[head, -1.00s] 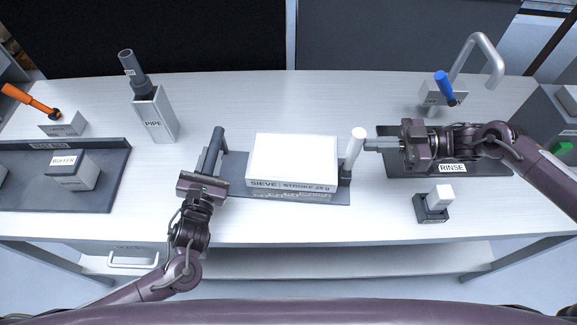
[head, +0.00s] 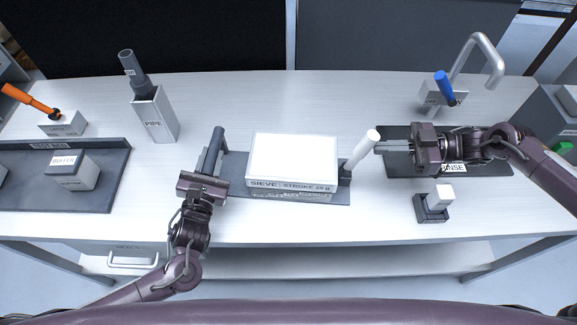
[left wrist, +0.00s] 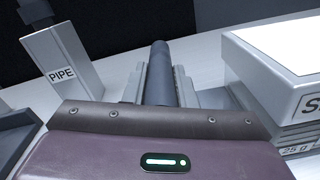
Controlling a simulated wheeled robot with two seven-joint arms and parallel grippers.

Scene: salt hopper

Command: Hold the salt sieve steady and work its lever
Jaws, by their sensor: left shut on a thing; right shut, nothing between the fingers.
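The salt sieve (head: 292,158) is a white-topped box on a dark base in the middle of the table. A dark upright handle (head: 212,147) stands at its left, and my left gripper (head: 208,172) is shut on it. The left wrist view shows the handle (left wrist: 161,75) between the two fingers. The white lever (head: 363,149) at the sieve's right side leans to the right. My right gripper (head: 382,148) is shut and empty, its fingertips at the lever's right side. I cannot tell whether they touch it.
A pipe in a holder (head: 155,118) stands at the back left, and a buffer block (head: 73,170) sits on a dark tray at the left. The rinse tray (head: 495,168) lies under my right arm. A small white-topped block (head: 439,197) stands at the front right.

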